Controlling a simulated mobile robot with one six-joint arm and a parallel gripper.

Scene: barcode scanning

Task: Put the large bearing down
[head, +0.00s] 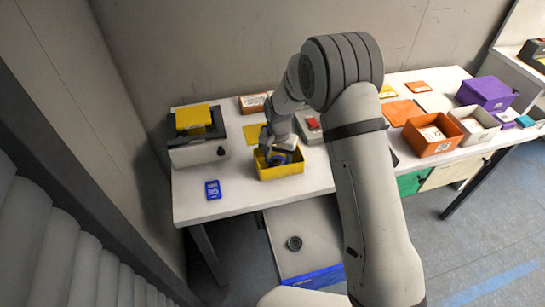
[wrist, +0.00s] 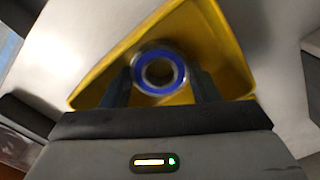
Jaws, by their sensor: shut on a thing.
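The large bearing (wrist: 137,70) is a ring with a blue band around its face and a hollow centre. My gripper (wrist: 159,85) is shut on it, one dark finger on each side. In the wrist view the bearing is over or inside a yellow bin (wrist: 238,62); I cannot tell whether it touches the bin floor. In the head view my gripper (head: 277,156) points down into the same yellow bin (head: 282,173) near the table's front edge. There the bearing shows only as a small blue patch between the fingers.
The white table (head: 225,209) also holds a grey device (head: 205,150) with a yellow top, a blue card (head: 212,190), an orange bin (head: 436,147) and a purple box (head: 487,93). A box with a round dark part (head: 294,243) stands below the front edge.

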